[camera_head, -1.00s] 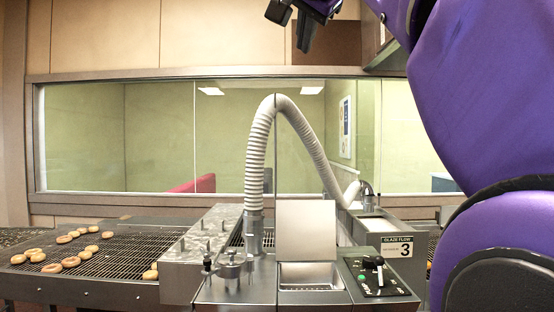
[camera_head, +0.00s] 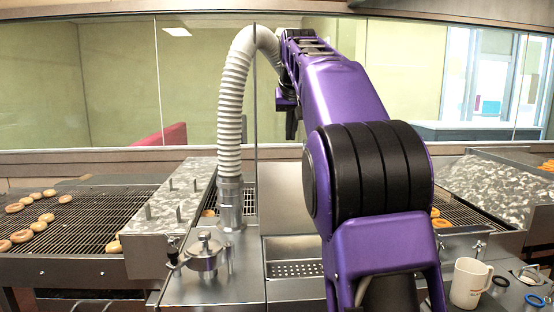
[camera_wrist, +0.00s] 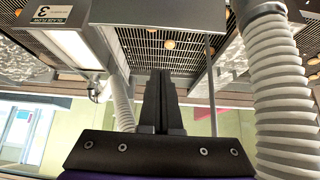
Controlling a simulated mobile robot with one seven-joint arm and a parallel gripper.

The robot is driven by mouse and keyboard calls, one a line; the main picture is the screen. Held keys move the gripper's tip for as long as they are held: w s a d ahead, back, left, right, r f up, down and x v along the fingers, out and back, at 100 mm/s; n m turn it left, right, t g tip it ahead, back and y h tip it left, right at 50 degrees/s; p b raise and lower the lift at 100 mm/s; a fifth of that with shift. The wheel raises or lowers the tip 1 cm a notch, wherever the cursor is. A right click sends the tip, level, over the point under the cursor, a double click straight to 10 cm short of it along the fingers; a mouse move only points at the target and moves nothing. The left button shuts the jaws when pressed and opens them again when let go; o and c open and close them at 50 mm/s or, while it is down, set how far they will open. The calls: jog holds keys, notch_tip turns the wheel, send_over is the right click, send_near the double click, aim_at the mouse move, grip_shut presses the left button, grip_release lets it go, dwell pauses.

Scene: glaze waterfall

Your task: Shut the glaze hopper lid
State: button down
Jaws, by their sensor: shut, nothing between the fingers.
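The glaze hopper (camera_head: 293,252) is open in the head view. Its perforated tray shows inside, and my arm hides its right part. The hopper lid (camera_head: 280,200) stands upright at the opening's back edge, its right side hidden by my arm. My gripper (camera_head: 291,136) is above the lid and seems to be behind it, pointing down. In the wrist view its two fingers (camera_wrist: 159,75) are together with nothing between them. A grey panel edge (camera_wrist: 145,12), probably the lid, lies beyond the fingertips, apart from them.
A ribbed white hose (camera_head: 235,90) rises left of the lid and also shows close in the wrist view (camera_wrist: 285,110). A lidded metal fitting (camera_head: 204,252) stands left of the hopper. A mug (camera_head: 468,283) is at the right. Doughnuts (camera_head: 40,225) lie on the left conveyor.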

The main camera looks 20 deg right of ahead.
aim_at(294, 164)
jog(key=w+f, duration=0.1)
jog(key=f, duration=0.2)
jog(key=w+d+f, duration=0.1)
jog(key=f, duration=0.2)
jog(key=w+d+f+b, duration=0.1)
jog(key=f, duration=0.2)
jog(key=shift+w+f, duration=0.25)
jog(key=shift+s, duration=0.35)
jog(key=shift+a+b, duration=0.1)
jog(key=shift+b, duration=0.25)
